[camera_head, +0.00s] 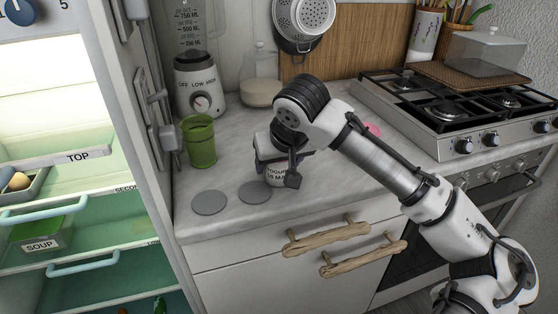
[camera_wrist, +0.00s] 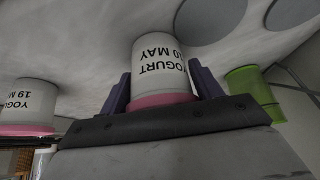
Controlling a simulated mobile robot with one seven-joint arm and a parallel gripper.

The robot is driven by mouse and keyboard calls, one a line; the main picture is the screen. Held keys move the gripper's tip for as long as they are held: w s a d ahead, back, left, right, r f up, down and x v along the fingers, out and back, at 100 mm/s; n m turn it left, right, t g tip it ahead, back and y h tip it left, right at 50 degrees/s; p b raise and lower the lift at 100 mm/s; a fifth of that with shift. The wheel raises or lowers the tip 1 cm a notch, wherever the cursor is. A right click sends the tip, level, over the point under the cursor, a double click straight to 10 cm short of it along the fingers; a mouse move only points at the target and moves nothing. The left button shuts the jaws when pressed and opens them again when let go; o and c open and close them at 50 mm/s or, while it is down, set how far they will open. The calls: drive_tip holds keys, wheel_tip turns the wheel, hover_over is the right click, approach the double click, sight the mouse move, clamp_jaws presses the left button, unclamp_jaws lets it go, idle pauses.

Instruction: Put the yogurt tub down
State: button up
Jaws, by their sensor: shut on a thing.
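A white yogurt tub (camera_head: 276,176) with black lettering is between the fingers of my gripper (camera_head: 277,168) over the front of the counter. In the wrist view the tub (camera_wrist: 160,65) reads YOGURT and a date in MAY, upside down, with a pink band at the gripper end. My gripper (camera_wrist: 163,88) is shut on it, with a dark finger on each side. The tub is at or just above the counter; I cannot tell whether it touches. My gripper hides its top in the head view.
Two grey discs (camera_head: 209,202) (camera_head: 255,192) lie left of the tub on the counter (camera_head: 225,225). A green cup (camera_head: 200,142) stands behind them. Another yogurt tub, marked 19 MAY (camera_wrist: 28,105), shows in the wrist view. A stove (camera_head: 450,115) is right; an open fridge (camera_head: 60,150) is left.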

drive_tip(key=shift+r, duration=0.1)
drive_tip(key=o, duration=1.1)
drive_tip(key=shift+c, duration=0.2)
drive_tip(key=v, duration=1.2)
